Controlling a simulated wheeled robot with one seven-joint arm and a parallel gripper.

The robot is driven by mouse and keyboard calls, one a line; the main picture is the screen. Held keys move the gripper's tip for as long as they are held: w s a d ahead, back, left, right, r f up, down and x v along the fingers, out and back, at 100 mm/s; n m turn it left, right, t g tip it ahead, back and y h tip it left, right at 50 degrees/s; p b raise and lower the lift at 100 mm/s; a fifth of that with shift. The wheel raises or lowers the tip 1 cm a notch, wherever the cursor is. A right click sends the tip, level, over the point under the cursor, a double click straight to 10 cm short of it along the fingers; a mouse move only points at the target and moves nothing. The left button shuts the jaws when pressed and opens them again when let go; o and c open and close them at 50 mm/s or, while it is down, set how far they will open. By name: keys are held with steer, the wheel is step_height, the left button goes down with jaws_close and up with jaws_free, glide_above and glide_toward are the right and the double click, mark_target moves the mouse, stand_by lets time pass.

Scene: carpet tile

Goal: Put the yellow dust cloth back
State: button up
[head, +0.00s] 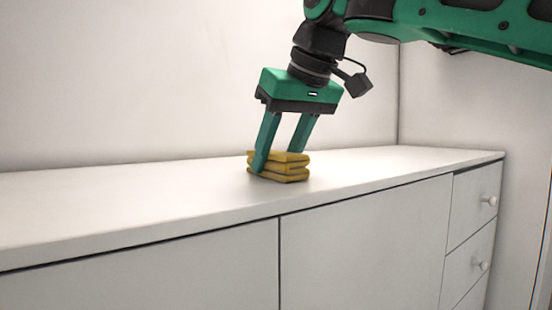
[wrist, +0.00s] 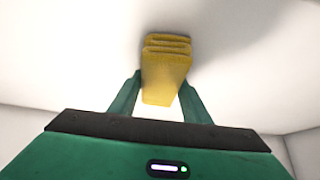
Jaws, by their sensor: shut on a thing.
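The yellow dust cloth (head: 284,172) is a folded, layered stack on the white cabinet top, near its middle. My gripper (head: 276,160) reaches down from above with its green fingers on either side of the cloth, shut on it. In the wrist view, the cloth (wrist: 165,75) lies between the two fingertips (wrist: 160,85) and extends beyond them. The cloth looks to be at the surface; I cannot tell whether it is resting or slightly lifted.
The long white cabinet top (head: 130,205) is clear to the left and right of the cloth. A white wall (head: 130,80) stands close behind it. Cabinet doors (head: 360,245) and drawers with round knobs (head: 491,201) are on the front, at the right.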

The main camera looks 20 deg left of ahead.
mark_target(280, 152)
steer(key=o, duration=1.1)
steer(key=v, duration=0.6)
steer(key=shift+w+d, duration=0.1)
steer(key=shift+d, duration=0.1)
steer(key=v, duration=0.5)
steer(key=shift+w+a, duration=0.15)
steer(key=shift+s+r, duration=0.25)
steer(key=shift+r, duration=0.2)
